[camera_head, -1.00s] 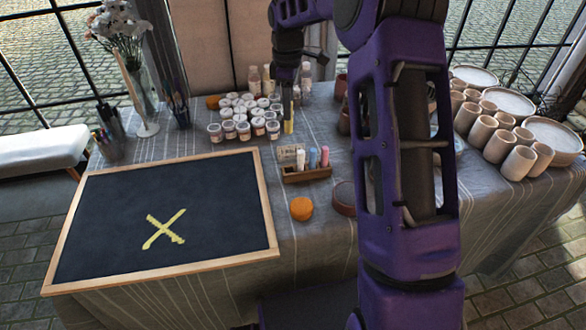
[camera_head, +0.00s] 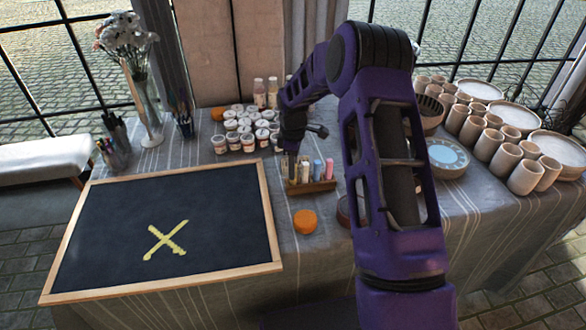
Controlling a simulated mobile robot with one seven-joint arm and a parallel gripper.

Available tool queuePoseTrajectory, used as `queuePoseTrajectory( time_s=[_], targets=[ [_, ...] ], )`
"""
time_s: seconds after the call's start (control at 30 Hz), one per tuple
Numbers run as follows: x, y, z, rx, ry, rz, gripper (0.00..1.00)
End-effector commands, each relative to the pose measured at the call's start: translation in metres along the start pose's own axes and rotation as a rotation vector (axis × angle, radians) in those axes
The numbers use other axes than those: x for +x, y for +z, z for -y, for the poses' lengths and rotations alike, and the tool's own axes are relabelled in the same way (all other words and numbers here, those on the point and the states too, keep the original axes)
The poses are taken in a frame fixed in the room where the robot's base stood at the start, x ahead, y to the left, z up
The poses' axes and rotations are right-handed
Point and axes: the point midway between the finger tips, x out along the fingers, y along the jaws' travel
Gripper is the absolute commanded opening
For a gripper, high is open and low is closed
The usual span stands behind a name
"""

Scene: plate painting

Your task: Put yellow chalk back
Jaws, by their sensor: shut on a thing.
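My gripper (camera_head: 292,168) is shut on the yellow chalk, at the left end of the holder. The yellow chalk is small and mostly hidden by the fingers. I cannot tell whether its lower end is inside the holder or just above it.
The framed blackboard (camera_head: 165,228) with a yellow X lies at left. An orange round item (camera_head: 305,221) sits in front of the holder. Paint jars (camera_head: 248,142) stand behind it. A round blue-topped item (camera_head: 446,158) and clay cups (camera_head: 497,150) are at right.

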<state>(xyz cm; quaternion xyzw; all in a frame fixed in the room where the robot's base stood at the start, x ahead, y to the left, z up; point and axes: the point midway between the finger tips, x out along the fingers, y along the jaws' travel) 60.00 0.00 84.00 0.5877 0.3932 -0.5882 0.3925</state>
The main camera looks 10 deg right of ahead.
Motion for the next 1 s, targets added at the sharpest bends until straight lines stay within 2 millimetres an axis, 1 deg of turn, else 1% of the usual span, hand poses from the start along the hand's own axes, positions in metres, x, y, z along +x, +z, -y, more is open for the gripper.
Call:
queuePoseTrajectory(
  time_s=[0.23,0.37,0.4,0.53,0.83,0.93,1.0],
  targets=[
    [0.001,0.0,0.0,0.0,0.001,0.0,0.0],
    [0.005,0.0,0.0,0.0,0.001,0.0,0.0],
    [0.004,0.0,0.0,0.0,0.001,0.0,0.31],
    [0.004,0.0,0.0,0.0,0.001,0.0,0.54],
    [0.002,0.0,0.0,0.0,0.001,0.0,0.54],
    [-0.005,0.0,-0.001,0.0,0.003,-0.001,0.54],
    [-0.015,0.0,-0.001,0.001,0.003,-0.001,0.54]
  ],
)
